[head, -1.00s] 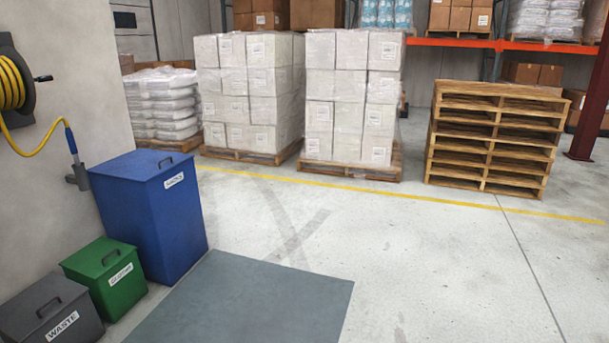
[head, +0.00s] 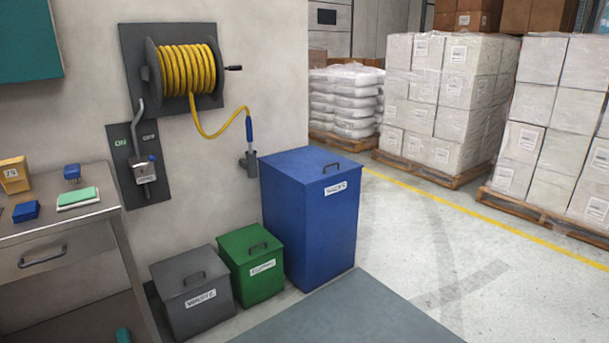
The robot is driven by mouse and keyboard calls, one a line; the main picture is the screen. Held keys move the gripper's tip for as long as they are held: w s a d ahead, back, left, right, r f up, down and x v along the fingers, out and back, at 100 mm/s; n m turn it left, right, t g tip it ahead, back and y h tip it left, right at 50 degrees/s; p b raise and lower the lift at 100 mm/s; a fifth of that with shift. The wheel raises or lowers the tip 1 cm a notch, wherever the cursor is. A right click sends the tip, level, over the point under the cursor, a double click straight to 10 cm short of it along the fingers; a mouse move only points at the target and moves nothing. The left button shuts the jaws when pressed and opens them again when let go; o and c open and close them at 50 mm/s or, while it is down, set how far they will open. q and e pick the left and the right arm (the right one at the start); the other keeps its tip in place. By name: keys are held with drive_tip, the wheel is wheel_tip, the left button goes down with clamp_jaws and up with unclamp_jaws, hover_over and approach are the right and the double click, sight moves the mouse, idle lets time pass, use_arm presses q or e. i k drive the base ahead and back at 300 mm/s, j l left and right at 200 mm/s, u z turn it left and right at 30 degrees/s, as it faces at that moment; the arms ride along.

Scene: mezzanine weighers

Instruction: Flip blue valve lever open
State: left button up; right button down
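A valve (head: 143,168) is mounted on a dark grey wall panel (head: 120,160) below a yellow hose reel. A grey pipe runs down into it from the reel. A small blue part (head: 151,158) shows at the valve's upper right and may be the lever; it is too small to tell which way it is turned. The panel carries a green label at upper left, perhaps "ON", and a pale label at upper right, perhaps "OFF". Neither of my grippers is in view.
A hose reel (head: 187,68) hangs above; its nozzle (head: 250,145) sits in a wall holder. A bench (head: 60,225) stands at left. Waste (head: 195,300), green (head: 250,270) and blue bins (head: 310,220) stand below and right. The floor mat (head: 350,310) is clear.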

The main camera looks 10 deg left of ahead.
sight(149, 164)
drive_tip(key=i+j+u, duration=0.3)
drive_tip(key=i, duration=0.2)
drive_tip(key=i+u, duration=0.3)
drive_tip(key=i, duration=0.25)
drive_tip(key=i+u, duration=0.3)
drive_tip(key=i, duration=0.25)
drive_tip(key=i+l+u, duration=0.3)
drive_tip(key=i, duration=0.2)
drive_tip(key=i+l+u, duration=0.3)
drive_tip(key=i, duration=0.25)
drive_tip(key=i+l+u, duration=0.1)
drive_tip(key=i+u, duration=0.15)
drive_tip(key=i+l+u, duration=0.25)
drive_tip(key=i, duration=0.2)
drive_tip(key=i+j, duration=0.05)
